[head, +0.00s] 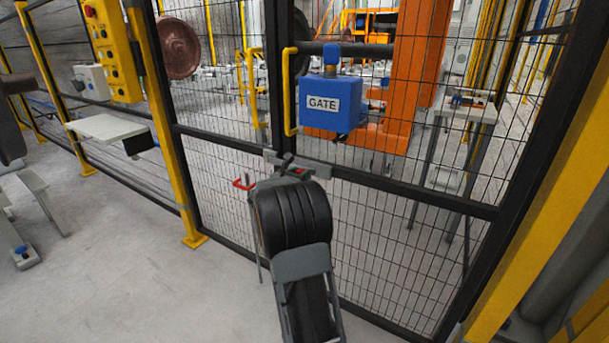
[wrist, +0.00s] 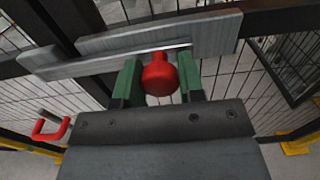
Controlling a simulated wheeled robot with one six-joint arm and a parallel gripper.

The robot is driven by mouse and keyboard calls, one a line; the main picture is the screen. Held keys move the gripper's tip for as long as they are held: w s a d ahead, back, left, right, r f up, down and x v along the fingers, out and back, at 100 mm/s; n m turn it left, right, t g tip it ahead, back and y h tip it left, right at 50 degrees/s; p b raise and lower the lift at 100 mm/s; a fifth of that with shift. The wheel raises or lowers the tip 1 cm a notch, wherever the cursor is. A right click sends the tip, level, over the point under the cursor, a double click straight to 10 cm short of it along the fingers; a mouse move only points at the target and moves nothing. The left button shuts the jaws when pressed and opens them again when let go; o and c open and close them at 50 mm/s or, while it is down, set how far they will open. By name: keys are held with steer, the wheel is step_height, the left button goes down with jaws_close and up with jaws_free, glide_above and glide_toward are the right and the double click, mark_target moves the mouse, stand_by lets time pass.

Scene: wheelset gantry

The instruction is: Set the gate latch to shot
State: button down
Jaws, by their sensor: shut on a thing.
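The gate latch is a grey metal bar and plate (wrist: 215,32) on the gate's dark frame, with a round red knob (wrist: 160,76). In the wrist view the bar runs left across a dark upright. My gripper (wrist: 160,82) has its green fingers on both sides of the knob and is shut on it. In the head view the latch plate (head: 318,165) shows just beyond my gripper (head: 292,172); my wrist hides part of the latch. I cannot tell from the bar how far the bolt is across.
A blue box marked GATE (head: 333,107) is above the latch, beside a yellow handle (head: 289,92). A red U-shaped piece (head: 243,184), also in the wrist view (wrist: 50,130), sticks out left of the latch. Yellow posts flank the mesh.

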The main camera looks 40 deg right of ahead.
steer(key=shift+w+a+r, duration=0.1)
steer(key=shift+w, duration=0.1)
steer(key=c, duration=0.8)
jaws_free()
steer(key=shift+w, duration=0.1)
steer(key=shift+c, duration=0.2)
steer(key=shift+o, duration=0.5)
steer(key=p+v, duration=0.2)
steer(key=v, duration=1.1)
steer(key=shift+s+a, duration=0.3)
steer(key=shift+a, duration=0.05)
